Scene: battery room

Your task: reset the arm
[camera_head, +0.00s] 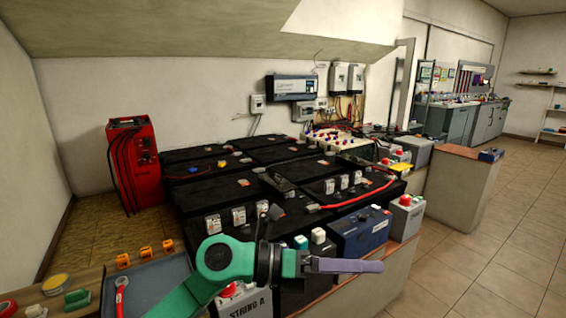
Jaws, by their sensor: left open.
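My left arm, green with a dark wrist, comes in from the bottom left. My left gripper (372,266) is at its end, with purple-grey fingers pointing right. It is open, and nothing shows between its fingers. It appears in front of the blue battery box (360,234) and the front edge of the battery bench. My right gripper is not in view.
Several black batteries (215,182) fill the bench behind the arm. A red charger (134,165) stands at the left wall. A grey tray (150,275) with a red wrench (121,296) lies bottom left. Tiled floor (480,265) is clear at right.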

